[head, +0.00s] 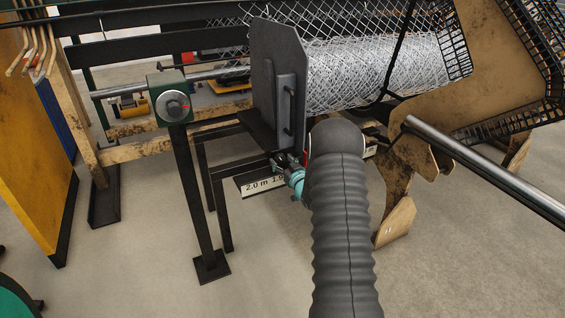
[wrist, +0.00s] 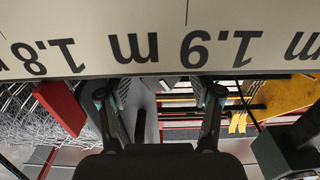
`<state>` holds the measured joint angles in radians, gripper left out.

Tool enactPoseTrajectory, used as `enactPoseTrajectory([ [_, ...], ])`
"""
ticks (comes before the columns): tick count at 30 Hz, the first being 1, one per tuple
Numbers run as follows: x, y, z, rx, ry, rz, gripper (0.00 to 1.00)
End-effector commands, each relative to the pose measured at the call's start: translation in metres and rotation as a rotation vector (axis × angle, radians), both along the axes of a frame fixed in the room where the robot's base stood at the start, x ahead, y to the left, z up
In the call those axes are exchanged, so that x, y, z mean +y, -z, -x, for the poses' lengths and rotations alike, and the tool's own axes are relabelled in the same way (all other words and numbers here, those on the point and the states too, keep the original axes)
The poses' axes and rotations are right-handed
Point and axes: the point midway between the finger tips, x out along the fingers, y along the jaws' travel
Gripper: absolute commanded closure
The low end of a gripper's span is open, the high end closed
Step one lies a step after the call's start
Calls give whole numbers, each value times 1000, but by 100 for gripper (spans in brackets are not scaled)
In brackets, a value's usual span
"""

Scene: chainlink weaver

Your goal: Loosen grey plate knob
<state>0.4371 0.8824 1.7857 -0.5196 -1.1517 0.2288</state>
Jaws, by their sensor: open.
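A tall dark grey plate (head: 275,80) stands upright at the end of the wire mesh roll in the head view, with a bar handle on its right part. I cannot clearly make out a knob on it; its lower right part is hidden by my arm. My gripper (head: 281,160) is just below the plate's lower edge, by the measuring scale (head: 262,187). In the wrist view my gripper (wrist: 161,93) has its two fingers spread, with nothing held between them. The scale (wrist: 165,50) crosses the top, upside down, close ahead of the fingertips.
A green block with a round grey dial (head: 173,105) stands on a black post to the left. A red block (wrist: 60,106) sits left of the fingers in the wrist view. The wire mesh roll (head: 375,75) lies right of the plate. Floor in front is clear.

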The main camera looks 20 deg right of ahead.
Motion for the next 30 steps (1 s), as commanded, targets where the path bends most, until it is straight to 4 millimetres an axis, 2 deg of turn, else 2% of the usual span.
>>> enactPoseTrajectory([
  [2,0,0,0,0,0,0,38],
  [6,0,0,0,0,0,0,72],
  [9,0,0,0,0,0,0,94],
  [17,0,3,0,-6,0,50,94],
  [30,-1,4,0,-16,1,352,94],
])
